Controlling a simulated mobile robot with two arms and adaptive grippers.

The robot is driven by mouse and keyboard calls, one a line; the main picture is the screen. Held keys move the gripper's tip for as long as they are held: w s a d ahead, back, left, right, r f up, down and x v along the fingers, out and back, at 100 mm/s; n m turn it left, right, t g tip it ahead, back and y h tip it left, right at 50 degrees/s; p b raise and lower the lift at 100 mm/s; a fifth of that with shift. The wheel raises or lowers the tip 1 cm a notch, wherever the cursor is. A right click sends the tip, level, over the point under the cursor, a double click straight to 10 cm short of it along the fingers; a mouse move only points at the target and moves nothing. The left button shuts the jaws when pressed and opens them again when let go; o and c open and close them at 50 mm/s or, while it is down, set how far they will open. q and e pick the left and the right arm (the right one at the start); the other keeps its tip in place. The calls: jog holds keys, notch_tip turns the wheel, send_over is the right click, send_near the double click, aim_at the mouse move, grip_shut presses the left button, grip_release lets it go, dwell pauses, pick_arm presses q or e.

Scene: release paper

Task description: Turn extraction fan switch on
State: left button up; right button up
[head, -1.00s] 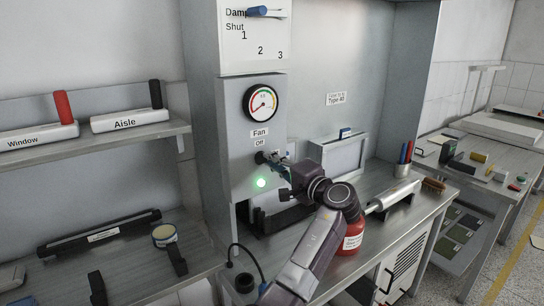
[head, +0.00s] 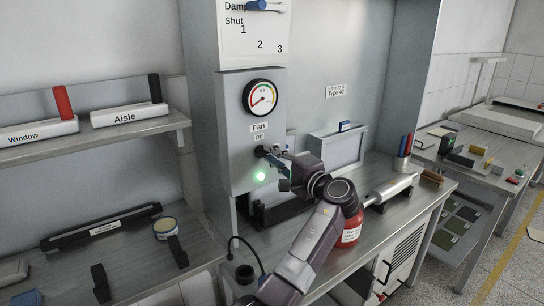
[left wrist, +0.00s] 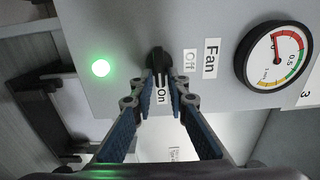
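The fan switch is a black knob (left wrist: 157,58) on the grey panel, below the Fan and Off labels in the head view (head: 261,150). In the left wrist view its handle points toward the On label (left wrist: 164,98), away from the Off label (left wrist: 190,62). A green light (left wrist: 100,68) beside it is lit, also in the head view (head: 260,177). My left gripper (left wrist: 160,78) has its blue-padded fingertips close on both sides of the handle and appears shut on it; it also shows in the head view (head: 274,158). My right gripper is not in view.
A round gauge (head: 262,98) is above the switch. A red bottle (head: 351,231) stands behind my left forearm, with a silver cylinder (head: 390,189) and a pen cup (head: 401,163) to the right. Shelves with labelled blocks (head: 129,116) are at left.

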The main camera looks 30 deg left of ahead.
pick_arm(q)
jog(key=shift+o, duration=1.1)
jog(key=v, duration=1.2)
jog(key=shift+w, duration=0.1)
